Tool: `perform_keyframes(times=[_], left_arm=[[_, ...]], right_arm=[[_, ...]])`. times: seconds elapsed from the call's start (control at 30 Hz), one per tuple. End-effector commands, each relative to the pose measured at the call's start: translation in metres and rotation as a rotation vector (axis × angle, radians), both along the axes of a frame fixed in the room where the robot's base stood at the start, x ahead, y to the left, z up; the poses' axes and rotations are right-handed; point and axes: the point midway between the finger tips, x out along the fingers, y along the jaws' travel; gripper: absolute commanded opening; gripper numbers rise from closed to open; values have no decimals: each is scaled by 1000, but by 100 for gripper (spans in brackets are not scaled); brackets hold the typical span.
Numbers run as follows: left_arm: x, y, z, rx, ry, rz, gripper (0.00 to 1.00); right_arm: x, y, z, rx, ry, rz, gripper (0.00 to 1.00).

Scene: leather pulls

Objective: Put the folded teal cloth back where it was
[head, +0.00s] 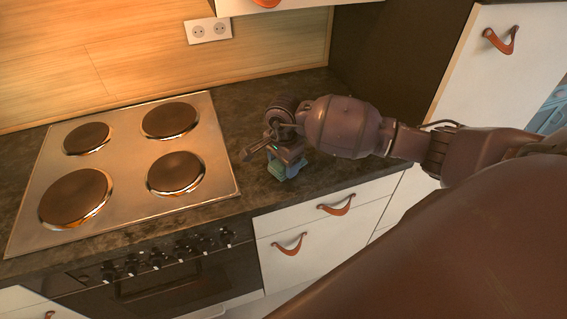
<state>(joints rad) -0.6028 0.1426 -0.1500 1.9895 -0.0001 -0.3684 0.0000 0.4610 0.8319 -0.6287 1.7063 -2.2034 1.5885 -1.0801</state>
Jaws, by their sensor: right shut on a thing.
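The folded teal cloth (283,171) shows as a small teal patch just below my right gripper, low over or on the dark countertop to the right of the stove. My right gripper (287,160) points down and is shut on the cloth. The gripper body hides the cloth's upper part. I cannot tell whether the cloth touches the counter. My left gripper is not in view.
A stove (125,160) with several dark hotplates lies left of the gripper. The dark countertop (345,175) is bare to the right. White drawers (320,228) with leather pulls are below. A tall white cabinet (490,75) stands at right, and a wall socket (209,30) is behind.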

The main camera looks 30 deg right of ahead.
Motion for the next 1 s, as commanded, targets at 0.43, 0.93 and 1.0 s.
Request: perform_keyframes(times=[0.43,0.93,1.0], left_arm=[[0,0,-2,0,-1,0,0],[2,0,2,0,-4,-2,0],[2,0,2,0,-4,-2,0]], right_arm=[[0,0,-9,0,0,0,63],[0,0,-6,0,0,0,87],[1,0,-1,-1,-2,0,87]])
